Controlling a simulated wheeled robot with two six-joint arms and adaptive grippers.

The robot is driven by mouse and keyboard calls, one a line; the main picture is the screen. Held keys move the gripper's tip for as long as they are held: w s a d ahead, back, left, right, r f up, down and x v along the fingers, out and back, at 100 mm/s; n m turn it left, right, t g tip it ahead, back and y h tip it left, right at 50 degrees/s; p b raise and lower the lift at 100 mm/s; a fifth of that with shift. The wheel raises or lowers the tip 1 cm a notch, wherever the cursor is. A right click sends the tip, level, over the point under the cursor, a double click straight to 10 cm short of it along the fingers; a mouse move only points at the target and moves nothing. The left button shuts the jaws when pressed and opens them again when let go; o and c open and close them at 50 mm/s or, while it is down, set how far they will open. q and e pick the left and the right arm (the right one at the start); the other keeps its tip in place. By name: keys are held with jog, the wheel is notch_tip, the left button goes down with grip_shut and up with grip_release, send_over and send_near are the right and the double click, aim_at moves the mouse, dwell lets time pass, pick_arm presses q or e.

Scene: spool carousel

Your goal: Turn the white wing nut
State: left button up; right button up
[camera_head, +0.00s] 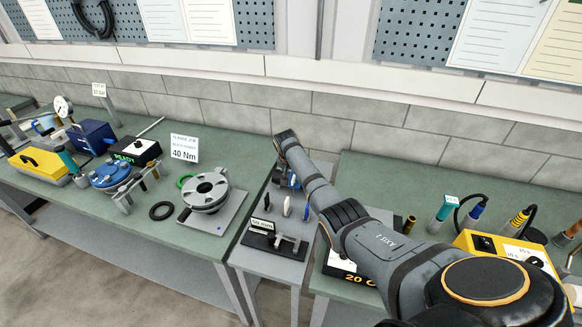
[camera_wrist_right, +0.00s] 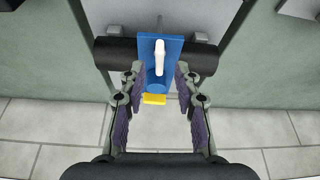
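The white wing nut (camera_wrist_right: 160,57) shows in the right wrist view as a narrow upright white piece on the front of a blue block (camera_wrist_right: 174,48). A yellow tab (camera_wrist_right: 154,99) sticks out below the blue block. My right gripper (camera_wrist_right: 158,76) is open, with one finger on each side of the lower blue part. Small gaps seem to show beside it; contact is hard to judge. In the head view my right arm reaches over the narrow middle table (camera_head: 270,262) and largely hides this gripper and the blue part. My left gripper is not in view.
A thick black cylinder (camera_wrist_right: 104,53) lies crosswise behind the blue block. A black stand (camera_head: 262,243) and small upright pieces (camera_head: 287,206) are on the middle table. A round grey fixture (camera_head: 206,190) is on the left bench. A yellow box (camera_head: 478,242) is on the right bench.

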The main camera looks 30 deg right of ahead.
jog(key=v, duration=0.9)
jog(key=shift+r, duration=0.3)
jog(key=shift+s, duration=0.15)
